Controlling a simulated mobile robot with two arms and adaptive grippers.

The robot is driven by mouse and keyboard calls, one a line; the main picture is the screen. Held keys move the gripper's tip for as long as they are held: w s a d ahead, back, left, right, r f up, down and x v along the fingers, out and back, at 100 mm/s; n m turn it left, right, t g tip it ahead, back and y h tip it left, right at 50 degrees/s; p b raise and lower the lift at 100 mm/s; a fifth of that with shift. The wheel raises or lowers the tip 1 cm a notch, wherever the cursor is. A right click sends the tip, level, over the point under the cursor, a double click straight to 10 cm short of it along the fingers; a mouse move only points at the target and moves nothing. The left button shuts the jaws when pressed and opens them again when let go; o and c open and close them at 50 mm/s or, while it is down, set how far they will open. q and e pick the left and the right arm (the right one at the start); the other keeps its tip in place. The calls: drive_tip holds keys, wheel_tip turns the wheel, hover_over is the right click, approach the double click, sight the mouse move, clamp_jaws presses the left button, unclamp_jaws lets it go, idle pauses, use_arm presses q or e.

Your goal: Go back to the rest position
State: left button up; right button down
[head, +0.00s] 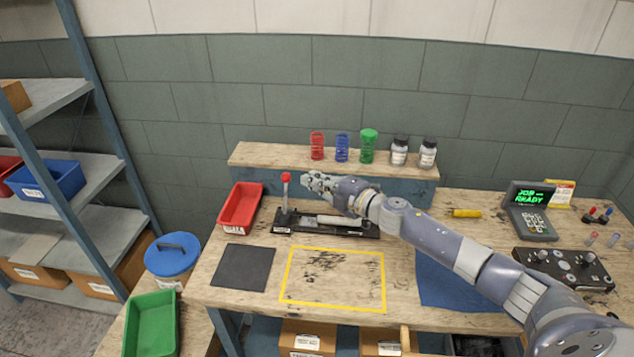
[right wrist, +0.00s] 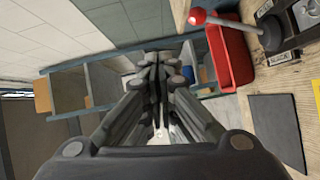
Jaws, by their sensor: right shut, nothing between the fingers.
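My right gripper (head: 312,182) is stretched over the workbench in the head view, above the spring coiler (head: 370,231) and just right of its red-knobbed lever (head: 286,190). In the right wrist view my right gripper (right wrist: 158,68) has its fingers together with nothing between them. The red knob (right wrist: 197,16) shows at the top there, apart from the fingers. The lever stands upright in the head view. My right arm hides part of the coiler. My left gripper is in neither view.
A red bin (head: 240,208), dark mat (head: 243,267), yellow-outlined area (head: 333,280) and blue mat (head: 450,285) lie on the bench. Red, blue and green springs and two jars stand on the back ledge (head: 270,156). A display reading "JOB READY" (head: 531,196) and control box (head: 565,266) are right.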

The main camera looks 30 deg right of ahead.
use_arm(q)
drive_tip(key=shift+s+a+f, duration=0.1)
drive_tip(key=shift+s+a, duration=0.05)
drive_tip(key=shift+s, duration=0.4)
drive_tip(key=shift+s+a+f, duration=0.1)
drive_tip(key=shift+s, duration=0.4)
use_arm(e)
drive_tip(key=shift+s+d, duration=0.25)
drive_tip(key=shift+s, duration=0.05)
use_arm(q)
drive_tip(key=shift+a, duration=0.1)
use_arm(e)
drive_tip(key=shift+r, duration=0.1)
